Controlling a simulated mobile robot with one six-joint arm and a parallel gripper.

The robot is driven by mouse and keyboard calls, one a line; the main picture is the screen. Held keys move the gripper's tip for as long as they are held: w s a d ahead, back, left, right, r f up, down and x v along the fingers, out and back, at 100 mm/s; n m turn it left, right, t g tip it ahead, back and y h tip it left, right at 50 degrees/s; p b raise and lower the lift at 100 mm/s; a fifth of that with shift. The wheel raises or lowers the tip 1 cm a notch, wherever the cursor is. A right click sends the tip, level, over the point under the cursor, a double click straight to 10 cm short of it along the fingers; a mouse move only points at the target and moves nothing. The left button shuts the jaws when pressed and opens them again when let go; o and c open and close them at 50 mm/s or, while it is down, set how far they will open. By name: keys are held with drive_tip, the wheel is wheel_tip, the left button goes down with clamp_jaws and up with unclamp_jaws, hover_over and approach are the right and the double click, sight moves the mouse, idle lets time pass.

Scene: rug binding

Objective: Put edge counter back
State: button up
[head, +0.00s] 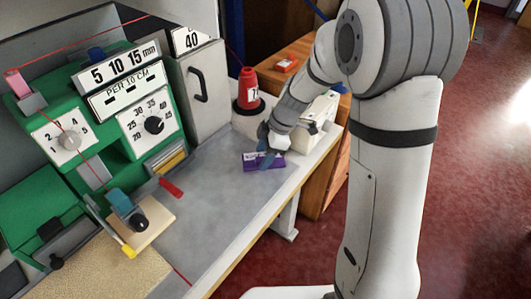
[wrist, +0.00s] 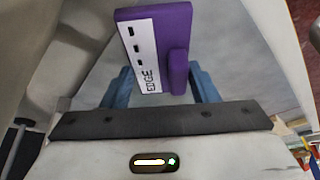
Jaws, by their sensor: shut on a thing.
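The edge counter is a small purple block with a white strip lettered EDGE. In the head view the edge counter (head: 250,161) is at the right part of the grey worktop (head: 215,190), below the red cone. My gripper (head: 265,156) is at it, with blue fingers, and is shut on it. In the wrist view the edge counter (wrist: 185,25) extends out beyond the blue fingers of my gripper (wrist: 160,88), its raised purple grip between them. I cannot tell whether its underside touches the worktop.
A red thread cone (head: 248,90) stands behind my gripper, and a white box-like machine (head: 318,117) is just right of it. A green machine with dials (head: 110,110) fills the left. A small red item (head: 171,187) lies on the worktop. The worktop's middle is clear.

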drive_tip(key=o, duration=1.1)
drive_tip(key=shift+f, duration=0.1)
drive_tip(key=s+p+v, duration=0.1)
drive_tip(key=v, duration=1.1)
drive_tip(key=s+d+m+t+h, duration=0.1)
drive_tip(key=s+d+m+h, duration=0.1)
drive_tip(key=s+d+m, duration=0.3)
drive_tip(key=s+d+r+m+t+h, duration=0.1)
drive_tip(key=s+d+m, duration=0.4)
drive_tip(key=s+m, duration=0.8)
drive_tip(key=shift+s+d+r+m+t+h, duration=0.2)
drive_tip(key=shift+m+t+h, duration=0.1)
drive_tip(key=shift+m+h, duration=0.4)
